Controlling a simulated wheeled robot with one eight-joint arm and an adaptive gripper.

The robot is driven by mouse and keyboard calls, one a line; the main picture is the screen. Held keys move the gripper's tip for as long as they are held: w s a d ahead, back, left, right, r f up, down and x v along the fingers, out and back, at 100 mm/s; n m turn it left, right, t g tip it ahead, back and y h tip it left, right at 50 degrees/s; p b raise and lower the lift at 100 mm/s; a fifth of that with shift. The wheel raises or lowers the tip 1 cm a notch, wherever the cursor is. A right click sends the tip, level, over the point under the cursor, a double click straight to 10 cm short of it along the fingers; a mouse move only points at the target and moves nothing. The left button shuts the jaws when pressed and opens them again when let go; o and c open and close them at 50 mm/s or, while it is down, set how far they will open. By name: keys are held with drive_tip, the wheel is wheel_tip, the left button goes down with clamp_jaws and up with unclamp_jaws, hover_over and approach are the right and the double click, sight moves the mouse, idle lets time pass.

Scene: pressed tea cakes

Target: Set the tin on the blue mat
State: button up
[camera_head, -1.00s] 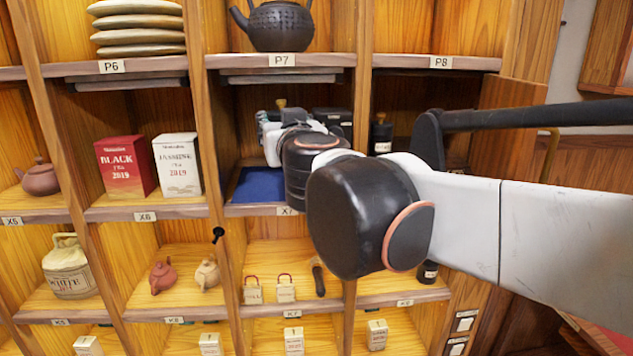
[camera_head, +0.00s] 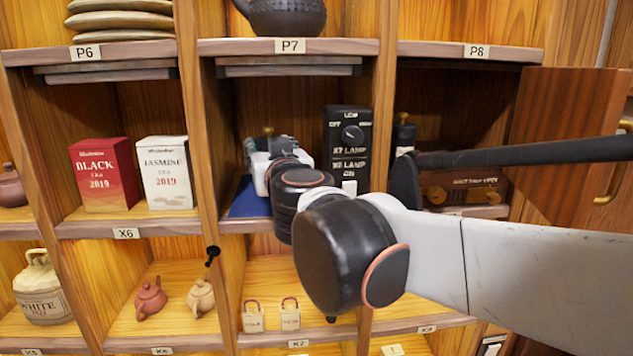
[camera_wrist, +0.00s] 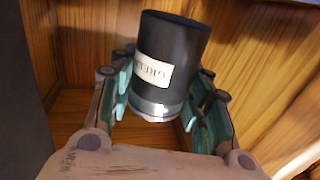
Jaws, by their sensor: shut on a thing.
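The black tin (camera_wrist: 172,50), with a cream label reading "GREE…", sits between the teal fingers of my gripper (camera_wrist: 160,98) in the wrist view. My gripper is shut on it, and the tin looks tilted in that view. In the head view my gripper (camera_head: 262,160) is inside the X7 compartment, with a brass knob showing just above it; my wrist hides most of the tin. The blue mat (camera_head: 247,203) lies on that compartment's floor at the left, partly hidden by my arm. Whether the tin touches the mat cannot be told.
A black lamp control box (camera_head: 348,148) stands at the compartment's right. A divider post (camera_head: 203,150) bounds its left side, with red (camera_head: 102,175) and white (camera_head: 168,172) tea boxes beyond. The P7 shelf (camera_head: 290,47) is above. A dark bottle (camera_head: 403,135) stands in the compartment to the right.

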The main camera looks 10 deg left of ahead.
drive_tip(key=f+b, duration=0.2)
drive_tip(key=f, duration=0.1)
drive_tip(key=shift+s+d, duration=0.15)
drive_tip(key=shift+s, duration=0.15)
drive_tip(key=shift+w+f, duration=0.1)
drive_tip(key=shift+f, duration=0.2)
drive_tip(key=shift+r, duration=0.1)
drive_tip(key=o, duration=1.1)
